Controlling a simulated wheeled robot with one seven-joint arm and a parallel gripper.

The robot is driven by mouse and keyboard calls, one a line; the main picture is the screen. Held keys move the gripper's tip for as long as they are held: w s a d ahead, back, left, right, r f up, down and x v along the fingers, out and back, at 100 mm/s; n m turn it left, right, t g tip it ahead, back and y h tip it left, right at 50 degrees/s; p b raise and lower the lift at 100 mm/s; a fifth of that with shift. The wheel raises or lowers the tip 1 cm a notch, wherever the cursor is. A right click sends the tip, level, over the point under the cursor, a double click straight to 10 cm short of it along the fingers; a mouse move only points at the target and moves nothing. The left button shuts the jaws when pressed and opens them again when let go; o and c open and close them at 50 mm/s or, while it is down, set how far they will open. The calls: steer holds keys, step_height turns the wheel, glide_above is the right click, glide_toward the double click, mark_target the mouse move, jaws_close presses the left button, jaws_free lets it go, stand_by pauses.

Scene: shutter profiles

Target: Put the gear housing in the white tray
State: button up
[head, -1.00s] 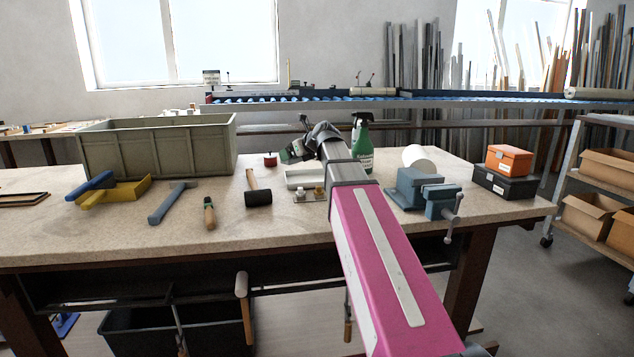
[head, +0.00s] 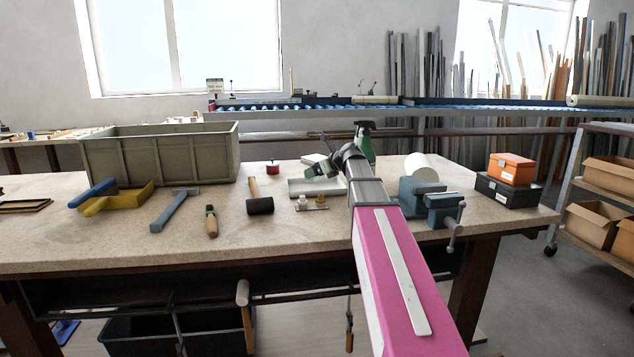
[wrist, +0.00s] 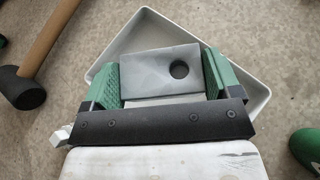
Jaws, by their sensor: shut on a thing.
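The gear housing is a grey block with a round hole, seen in the wrist view (wrist: 158,72) between my green finger pads. My gripper (wrist: 160,78) is shut on it. In the head view my gripper (head: 320,170) is above the white tray (head: 298,188), and the pale housing (head: 313,159) shows at its far side. In the wrist view the white tray (wrist: 258,88) lies below the housing, its rim showing beyond and to both sides. The gripper hides part of the tray's inside, and the height of the housing above it is hard to tell.
A mallet (head: 260,205) lies left of the tray, and small parts (head: 312,203) lie in front of it. A red-lidded can (head: 273,167) stands behind left.

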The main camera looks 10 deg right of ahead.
steer(key=shift+d+f, duration=0.1)
steer(key=shift+f, duration=1.9)
steer(key=o, duration=1)
steer(key=shift+f, duration=0.15)
steer(key=v, duration=1.2)
steer(key=shift+s+d, duration=0.1)
